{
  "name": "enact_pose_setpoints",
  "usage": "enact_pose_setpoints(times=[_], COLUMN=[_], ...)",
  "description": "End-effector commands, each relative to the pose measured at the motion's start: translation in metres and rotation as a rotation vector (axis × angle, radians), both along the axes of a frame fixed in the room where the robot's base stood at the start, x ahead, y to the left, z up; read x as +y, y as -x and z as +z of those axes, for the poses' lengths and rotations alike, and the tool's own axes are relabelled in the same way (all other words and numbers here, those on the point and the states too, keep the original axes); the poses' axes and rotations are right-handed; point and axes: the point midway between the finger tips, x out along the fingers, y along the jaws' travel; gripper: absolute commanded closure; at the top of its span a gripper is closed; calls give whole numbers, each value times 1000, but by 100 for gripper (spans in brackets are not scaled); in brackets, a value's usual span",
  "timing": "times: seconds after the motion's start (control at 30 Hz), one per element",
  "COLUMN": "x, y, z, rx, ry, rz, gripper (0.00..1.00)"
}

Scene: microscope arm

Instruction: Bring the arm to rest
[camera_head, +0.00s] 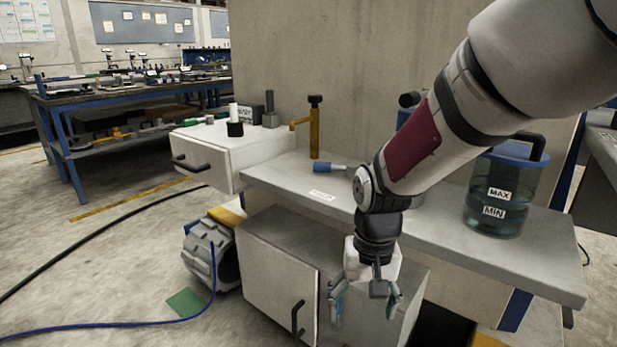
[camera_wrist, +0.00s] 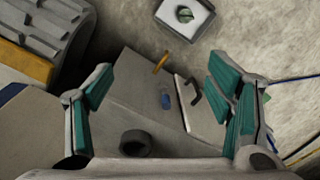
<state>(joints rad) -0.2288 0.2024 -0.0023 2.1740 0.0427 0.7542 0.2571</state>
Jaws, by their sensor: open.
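My arm comes in from the upper right of the head view and bends down at the wrist in front of the counter. My gripper (camera_head: 366,306) hangs low in front of the lower cabinet (camera_head: 270,280), pointing down. Its two fingers are spread and nothing is between them. In the wrist view the teal-padded fingers of my gripper (camera_wrist: 160,88) stand wide apart on either side of the picture. A grey surface with a dark ring-shaped thing (camera_wrist: 135,142), a small blue thing (camera_wrist: 165,98) and an orange piece (camera_wrist: 161,62) lies beyond them.
A blue cable (camera_head: 150,329) crosses the floor.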

Motion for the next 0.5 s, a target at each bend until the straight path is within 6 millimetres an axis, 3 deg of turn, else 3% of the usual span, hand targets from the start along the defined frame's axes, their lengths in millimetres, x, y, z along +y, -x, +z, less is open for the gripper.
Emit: enact_pose_setpoints(times=[0.03,0.2,0.5], x=[-9,-35,-73], y=[12,59,156], z=[19,64,115], rx=[-10,-13,-20], ry=[-1,5,16], rz=[0,12,25], gripper=[26,26,26])
